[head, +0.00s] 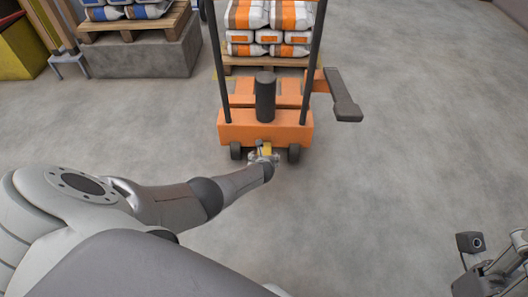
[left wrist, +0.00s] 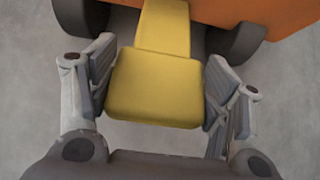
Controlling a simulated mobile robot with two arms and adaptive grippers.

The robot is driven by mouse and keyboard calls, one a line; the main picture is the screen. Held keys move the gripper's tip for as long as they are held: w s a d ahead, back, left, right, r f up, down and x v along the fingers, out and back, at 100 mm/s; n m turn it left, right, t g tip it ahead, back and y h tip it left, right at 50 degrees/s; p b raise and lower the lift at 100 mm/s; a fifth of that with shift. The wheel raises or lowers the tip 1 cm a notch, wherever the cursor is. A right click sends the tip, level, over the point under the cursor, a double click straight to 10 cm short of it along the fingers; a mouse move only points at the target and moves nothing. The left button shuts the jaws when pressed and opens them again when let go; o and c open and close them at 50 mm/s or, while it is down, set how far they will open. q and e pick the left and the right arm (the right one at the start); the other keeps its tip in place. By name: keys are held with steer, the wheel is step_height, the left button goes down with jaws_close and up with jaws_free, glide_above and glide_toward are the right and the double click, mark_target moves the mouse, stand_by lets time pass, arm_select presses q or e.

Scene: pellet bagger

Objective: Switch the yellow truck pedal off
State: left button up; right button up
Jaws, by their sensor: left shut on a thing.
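The yellow truck pedal (head: 266,148) sticks out low at the near side of the orange truck (head: 240,132), between two dark wheels. In the left wrist view the pedal (left wrist: 155,88) shows as a broad yellow plate on a narrower yellow arm. My left gripper (head: 263,158) is at the pedal, and its fingers in the left wrist view (left wrist: 160,72) are shut on it, one on each side. In the head view the gripper partly hides the pedal. My right gripper (head: 490,268) is partly in view at the lower right, away from the truck; its fingers are unclear.
The truck carries a wooden pallet (head: 270,61) stacked with orange and white bags (head: 270,18). A dark-ended lever (head: 345,100) juts out at its right. A grey block (head: 150,62) with another loaded pallet stands at the back left. Floor on both sides is clear.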

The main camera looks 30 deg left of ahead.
arm_select(q)
steer(key=shift+w+a+r, duration=0.2)
steer(key=shift+r, duration=0.05)
steer(key=o, duration=1.4)
steer(key=shift+s, duration=0.1)
steer(key=shift+o, duration=0.3)
steer(key=shift+d+f, duration=0.1)
steer(key=shift+s, duration=0.1)
steer(key=shift+d, duration=0.1)
steer(key=v, duration=1.2)
